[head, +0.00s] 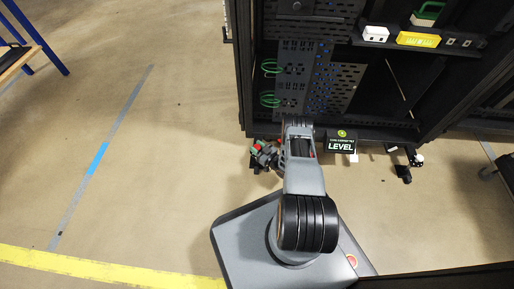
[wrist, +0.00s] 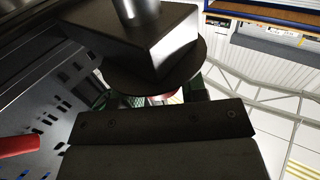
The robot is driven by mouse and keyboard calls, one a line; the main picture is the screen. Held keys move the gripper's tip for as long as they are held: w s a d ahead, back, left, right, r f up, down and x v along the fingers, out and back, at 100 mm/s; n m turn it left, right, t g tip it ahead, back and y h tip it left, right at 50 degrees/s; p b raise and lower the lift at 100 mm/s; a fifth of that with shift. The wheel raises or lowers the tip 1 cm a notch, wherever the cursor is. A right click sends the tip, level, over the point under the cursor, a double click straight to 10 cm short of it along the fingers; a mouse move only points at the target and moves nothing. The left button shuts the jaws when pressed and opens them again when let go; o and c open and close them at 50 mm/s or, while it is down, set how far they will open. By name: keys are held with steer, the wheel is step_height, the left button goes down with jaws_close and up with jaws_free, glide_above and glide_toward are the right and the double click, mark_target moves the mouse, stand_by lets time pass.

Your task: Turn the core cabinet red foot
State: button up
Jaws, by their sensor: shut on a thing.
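The core cabinet (head: 250,100) is a tall black rack at the upper middle of the head view. My gripper (head: 264,154) is low at its front left bottom corner, shut on the red foot (head: 257,146). In the wrist view a small red part of the foot (wrist: 163,99) shows beyond my dark gripper body, below a round black disc (wrist: 185,72) and a metal stem (wrist: 138,10). The gripper and disc hide most of the foot and the fingertips' contact.
A black sign (head: 341,143) reading "LEVEL" hangs on the cabinet's lower front edge. Another dark foot (head: 403,173) stands at the right. A red bar (wrist: 18,146) shows at the left of the wrist view. The floor left of the cabinet is clear.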

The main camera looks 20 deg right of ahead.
steer(key=shift+m+h, duration=0.3)
steer(key=shift+h, duration=0.2)
steer(key=m+h, duration=0.2)
steer(key=h, duration=0.1)
steer(key=m+t+h+p, duration=0.1)
steer(key=h, duration=0.1)
steer(key=shift+a+m+h, duration=0.15)
steer(key=shift+m+h, duration=0.25)
steer(key=m+h, duration=0.2)
steer(key=h, duration=0.1)
steer(key=m+g+h, duration=0.1)
steer(key=m+h, duration=0.1)
steer(key=h, duration=0.1)
steer(key=shift+f+h, duration=0.1)
steer(key=shift+h, duration=0.3)
steer(key=m+g+h, duration=0.1)
steer(key=m+h, duration=0.1)
steer(key=h, duration=0.1)
steer(key=m+g+h+b, duration=0.1)
steer(key=m+g+h, duration=0.1)
steer(key=shift+m+g+h, duration=0.3)
steer(key=shift+m+h, duration=0.1)
steer(key=m+g+h, duration=0.3)
steer(key=m+g, duration=0.1)
steer(key=g, duration=0.1)
steer(key=shift+h, duration=0.4)
steer(key=shift+m+g, duration=0.3)
steer(key=shift+g, duration=0.2)
steer(key=o, duration=0.9)
